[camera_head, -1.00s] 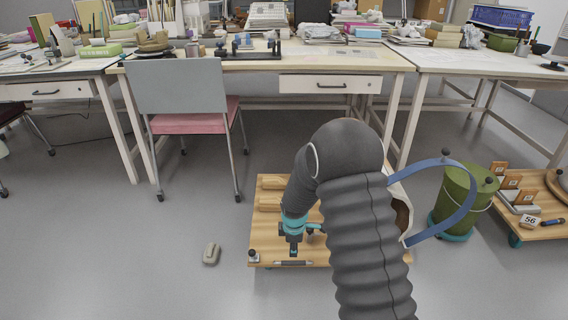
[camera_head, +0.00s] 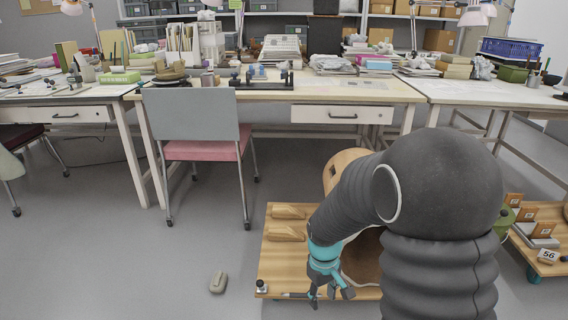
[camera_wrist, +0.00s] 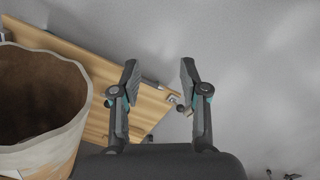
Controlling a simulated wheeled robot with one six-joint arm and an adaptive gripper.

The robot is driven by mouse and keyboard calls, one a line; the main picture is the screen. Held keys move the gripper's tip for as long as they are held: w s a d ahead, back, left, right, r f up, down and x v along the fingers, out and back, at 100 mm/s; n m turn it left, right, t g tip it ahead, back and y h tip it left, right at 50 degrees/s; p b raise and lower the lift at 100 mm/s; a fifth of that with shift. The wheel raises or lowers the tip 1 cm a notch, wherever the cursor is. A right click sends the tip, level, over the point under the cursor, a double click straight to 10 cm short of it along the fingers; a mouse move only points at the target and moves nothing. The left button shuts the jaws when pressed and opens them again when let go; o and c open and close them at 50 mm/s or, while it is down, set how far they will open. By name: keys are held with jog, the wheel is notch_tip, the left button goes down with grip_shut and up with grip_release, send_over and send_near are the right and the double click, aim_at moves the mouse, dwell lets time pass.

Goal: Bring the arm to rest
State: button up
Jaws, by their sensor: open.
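My gripper (camera_head: 328,293) is at the end of my dark ribbed arm, above the front part of a low wooden board (camera_head: 274,253). In the wrist view my gripper (camera_wrist: 158,82) has its two fingers well apart with nothing between them. Beyond the fingers lie the board's edge, a small dark tool and the grey floor. A large brown pot with an uneven rim (camera_wrist: 40,100) is at the left of the wrist view, beside the fingers and apart from them. In the head view my arm hides much of the pot (camera_head: 362,260) and the board's right side.
Wooden blocks (camera_head: 286,233) lie on the board's left. A chair (camera_head: 200,140) stands before the long tables (camera_head: 270,97). A second low board (camera_head: 545,240) with a "56" tag is at right. The floor at left is open.

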jog(key=s+d+r+m+t, duration=0.3)
jog(key=s+r, duration=0.6)
jog(key=r, duration=0.2)
jog(key=s+d+r+m+t, duration=0.3)
jog(key=s+r, duration=0.6)
jog(key=r, duration=0.2)
jog(key=shift+s+r+y, duration=0.25)
jog(key=shift+r+y, duration=0.05)
dwell(0.9)
